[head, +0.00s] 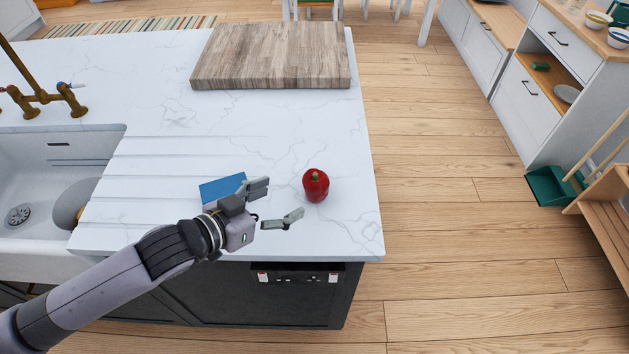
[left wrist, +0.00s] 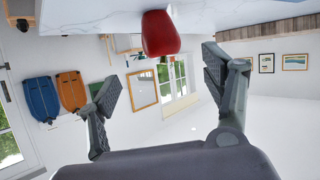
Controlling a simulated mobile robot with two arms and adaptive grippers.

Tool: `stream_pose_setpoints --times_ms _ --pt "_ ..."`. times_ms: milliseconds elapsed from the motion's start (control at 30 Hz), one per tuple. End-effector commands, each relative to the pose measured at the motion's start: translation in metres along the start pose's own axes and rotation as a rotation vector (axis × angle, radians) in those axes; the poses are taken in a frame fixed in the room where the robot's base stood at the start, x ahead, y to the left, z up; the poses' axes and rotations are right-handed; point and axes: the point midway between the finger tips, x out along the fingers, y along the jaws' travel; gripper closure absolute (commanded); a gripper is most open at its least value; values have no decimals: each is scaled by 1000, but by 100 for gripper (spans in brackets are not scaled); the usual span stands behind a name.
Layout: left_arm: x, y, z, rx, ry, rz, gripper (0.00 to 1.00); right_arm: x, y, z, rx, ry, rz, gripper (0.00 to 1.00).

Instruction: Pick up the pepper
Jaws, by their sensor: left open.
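A red pepper (head: 316,186) with a green stem stands on the white marble countertop (head: 340,225), near its right front corner. My left gripper (head: 278,202) is open and empty, just left of the pepper, with its fingers pointing toward it. In the left wrist view, which is upside down, the pepper (left wrist: 160,33) shows at the top, beyond and between the spread fingers of the left gripper (left wrist: 165,75). The fingers do not touch the pepper. My right gripper is not in view.
A blue flat object (head: 221,188) lies behind my left gripper. A wooden cutting board (head: 270,55) lies at the back of the counter. A sink (head: 40,170) with a brass faucet (head: 40,98) is at the left. The counter around the pepper is clear; its right edge is close.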

Motion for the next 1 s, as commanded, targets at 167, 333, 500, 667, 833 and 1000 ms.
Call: stream_pose_setpoints --times_ms 167,333,500,667,833,1000 --pt "40 0 -4 0 4 1 26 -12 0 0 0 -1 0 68" --pt "65 0 -2 1 2 0 26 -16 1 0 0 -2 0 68" --pt "75 0 -3 3 3 0 26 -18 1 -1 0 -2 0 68" --pt "93 -2 -8 3 3 0 26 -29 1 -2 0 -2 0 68" --pt "116 -2 -7 3 2 0 26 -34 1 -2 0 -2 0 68" --pt "125 -2 -6 3 2 0 26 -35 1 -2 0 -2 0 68"
